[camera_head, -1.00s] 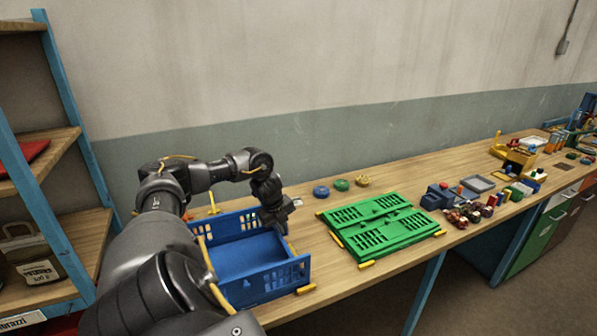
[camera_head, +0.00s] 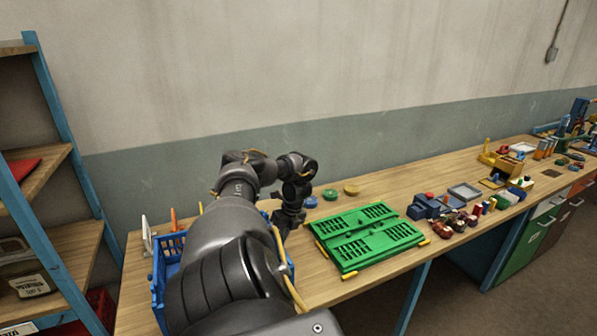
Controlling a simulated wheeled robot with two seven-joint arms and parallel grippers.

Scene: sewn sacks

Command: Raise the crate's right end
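A green crate (camera_head: 365,236) lies folded flat on the wooden bench, with yellow clips at its edges. A blue crate (camera_head: 158,271) stands open at the left end of the bench. My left gripper (camera_head: 286,225) points down, between the blue crate and the green crate and just left of the green one. Its fingertips are too dark and small to tell whether they are open or shut, or whether they touch anything. My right gripper is not in view.
The bench (camera_head: 445,185) runs along a wall. Blue, green and yellow rings (camera_head: 331,194) lie behind the green crate. Toy vehicles, small blocks and a grey tray (camera_head: 464,192) fill the bench to its right. A shelf (camera_head: 45,175) stands at the far left.

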